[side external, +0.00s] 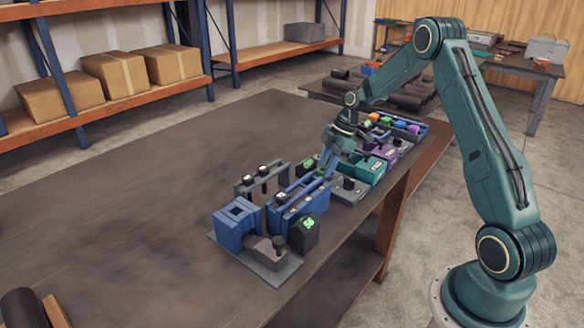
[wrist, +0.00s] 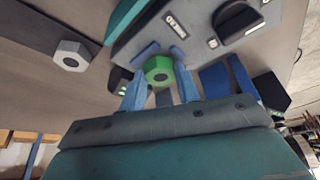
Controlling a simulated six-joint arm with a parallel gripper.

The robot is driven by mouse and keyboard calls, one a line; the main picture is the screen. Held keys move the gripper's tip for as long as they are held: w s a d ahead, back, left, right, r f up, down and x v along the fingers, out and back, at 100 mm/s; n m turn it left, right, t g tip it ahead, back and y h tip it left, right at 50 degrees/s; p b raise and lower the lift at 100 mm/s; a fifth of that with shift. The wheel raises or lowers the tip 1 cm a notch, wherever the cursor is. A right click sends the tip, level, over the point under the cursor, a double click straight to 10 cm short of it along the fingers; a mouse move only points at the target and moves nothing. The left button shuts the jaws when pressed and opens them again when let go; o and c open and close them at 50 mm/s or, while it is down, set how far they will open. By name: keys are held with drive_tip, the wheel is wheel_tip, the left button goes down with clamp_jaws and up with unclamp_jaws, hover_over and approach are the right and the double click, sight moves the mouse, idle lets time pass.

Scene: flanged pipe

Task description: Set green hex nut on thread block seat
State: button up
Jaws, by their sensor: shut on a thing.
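The green hex nut (wrist: 159,70) sits between the blue fingertips of my gripper (wrist: 160,80) in the wrist view, its dark hole facing the camera. My gripper is shut on it. In the side view my gripper (side external: 326,168) is low over the row of fixtures, near the far end of the long blue block (side external: 300,203); the nut is too small to make out clearly there. A grey labelled block (wrist: 190,35) lies just beyond the nut in the wrist view. I cannot tell which fixture is the thread block seat, or whether the nut touches anything.
A pale hex nut (wrist: 70,56) is at upper left in the wrist view. A blue square-holed fixture (side external: 238,222) and a black green-digit display (side external: 304,234) stand at the near end. A teal block (side external: 364,172) and purple block (side external: 383,151) stand beyond. The table's left (side external: 130,200) is clear.

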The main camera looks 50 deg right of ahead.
drive_tip(key=o, duration=1.5)
drive_tip(key=shift+r, duration=0.1)
drive_tip(key=shift+r, duration=3.45)
